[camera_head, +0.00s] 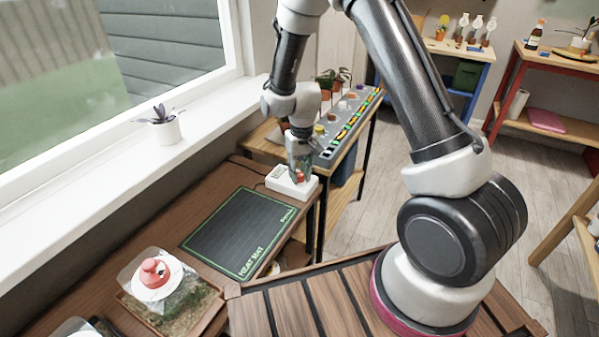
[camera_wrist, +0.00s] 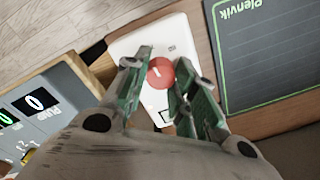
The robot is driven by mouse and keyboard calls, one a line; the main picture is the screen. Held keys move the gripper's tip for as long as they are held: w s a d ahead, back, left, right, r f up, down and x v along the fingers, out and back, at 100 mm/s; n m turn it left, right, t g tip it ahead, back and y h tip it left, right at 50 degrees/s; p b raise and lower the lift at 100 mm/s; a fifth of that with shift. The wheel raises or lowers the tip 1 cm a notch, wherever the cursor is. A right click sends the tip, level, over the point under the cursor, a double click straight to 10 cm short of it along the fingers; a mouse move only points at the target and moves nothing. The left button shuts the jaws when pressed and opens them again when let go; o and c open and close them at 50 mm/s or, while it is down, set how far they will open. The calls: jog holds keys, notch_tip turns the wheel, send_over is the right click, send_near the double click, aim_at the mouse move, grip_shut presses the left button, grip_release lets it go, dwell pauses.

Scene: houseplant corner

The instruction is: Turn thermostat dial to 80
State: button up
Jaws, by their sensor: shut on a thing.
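The thermostat is a white box (camera_head: 277,178) at the far end of the brown bench, beyond the heat mat. It also shows in the wrist view (camera_wrist: 178,38). Its round red dial (camera_wrist: 160,73) carries a short white mark near its middle. My gripper (camera_wrist: 161,78) points down over the box, with its green fingers on both sides of the dial, shut on it. In the head view, the gripper (camera_head: 300,179) hides most of the dial. A small display on the box is partly hidden by a finger, and its reading cannot be made out.
The dark heat mat (camera_head: 235,232) lies flat beside the thermostat. A tray (camera_head: 213,312) with a red-knobbed clear cover stands nearer. A grey panel (camera_head: 352,122) with coloured knobs and displays stands close behind, left in the wrist view (camera_wrist: 68,78). A potted plant (camera_head: 165,130) sits on the windowsill.

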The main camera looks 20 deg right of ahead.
aim_at(301, 174)
jog(key=m, duration=0.5)
jog(key=shift+m, duration=0.3)
jog(key=m, duration=0.4)
jog(key=shift+m, duration=0.7)
jog(key=o, duration=1)
jog(key=shift+o, duration=0.2)
jog(key=shift+r, duration=0.15)
notch_tip(301, 174, up, 12)
jog(key=shift+s+d, duration=0.2)
jog(key=shift+s, duration=0.05)
